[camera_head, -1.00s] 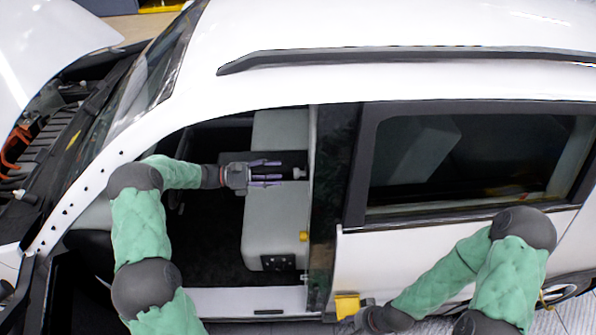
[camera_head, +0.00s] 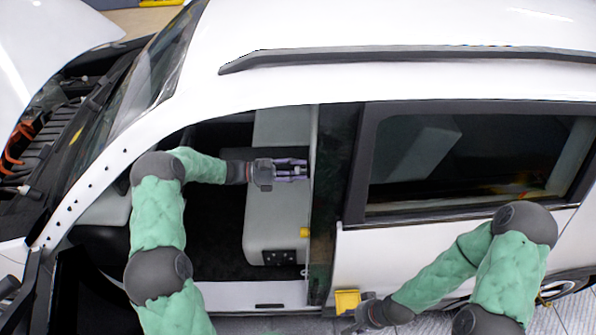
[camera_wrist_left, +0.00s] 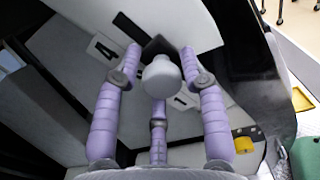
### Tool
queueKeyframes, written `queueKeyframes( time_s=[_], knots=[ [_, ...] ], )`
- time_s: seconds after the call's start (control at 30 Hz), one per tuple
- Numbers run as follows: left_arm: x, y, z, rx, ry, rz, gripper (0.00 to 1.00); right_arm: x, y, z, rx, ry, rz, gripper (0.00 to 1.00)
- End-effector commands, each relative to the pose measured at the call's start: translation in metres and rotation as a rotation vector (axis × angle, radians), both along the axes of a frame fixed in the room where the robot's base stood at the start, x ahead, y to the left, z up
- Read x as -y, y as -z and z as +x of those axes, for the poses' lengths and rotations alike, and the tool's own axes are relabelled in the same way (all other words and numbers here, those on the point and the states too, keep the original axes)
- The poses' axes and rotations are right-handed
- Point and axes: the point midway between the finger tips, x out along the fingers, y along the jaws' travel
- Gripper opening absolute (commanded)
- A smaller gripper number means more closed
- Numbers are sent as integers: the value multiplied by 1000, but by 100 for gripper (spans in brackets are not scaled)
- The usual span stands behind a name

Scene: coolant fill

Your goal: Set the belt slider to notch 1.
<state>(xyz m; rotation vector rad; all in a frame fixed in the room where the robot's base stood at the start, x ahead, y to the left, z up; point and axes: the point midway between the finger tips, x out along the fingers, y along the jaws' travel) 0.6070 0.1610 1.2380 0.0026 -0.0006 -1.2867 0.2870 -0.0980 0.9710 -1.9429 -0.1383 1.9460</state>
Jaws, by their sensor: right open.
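The pale grey belt slider knob (camera_wrist_left: 162,78) shows in the left wrist view. It stands by a dark bracket (camera_wrist_left: 157,46) on the pillar trim, between a label "4" (camera_wrist_left: 105,47) and a label "1" (camera_wrist_left: 181,101). My left gripper (camera_head: 300,171) reaches through the front door opening to the pillar. In the left wrist view its lilac fingers (camera_wrist_left: 162,62) are apart on both sides of the knob, with small gaps showing. In the head view the fingers hide the knob. My right gripper (camera_head: 350,326) is low outside the car, by a yellow piece (camera_head: 347,303); its fingers hardly show.
The grey front seat (camera_head: 270,220) lies beside and below my left gripper. The dark pillar (camera_head: 332,200) and white rear door (camera_head: 400,262) bound the opening on the right. A yellow buckle part (camera_wrist_left: 243,145) shows below the "1" label. The roof edge is above.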

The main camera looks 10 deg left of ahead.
Motion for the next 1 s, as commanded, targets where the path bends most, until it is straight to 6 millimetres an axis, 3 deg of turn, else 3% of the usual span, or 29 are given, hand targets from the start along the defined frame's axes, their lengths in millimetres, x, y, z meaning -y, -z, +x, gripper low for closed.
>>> queueKeyframes(
  time_s=[0.27,0.43,0.7,1.0],
  knots=[
    [2,4,-3,-5,6,-4,0,0,2,0,0,0,0,46],
    [4,24,-9,-7,7,-4,0,0,14,0,0,0,0,46],
    [9,72,-24,-9,9,-5,0,0,43,0,0,0,0,46],
    [10,83,-30,-11,10,-2,0,0,46,0,0,0,0,46]
  ],
)
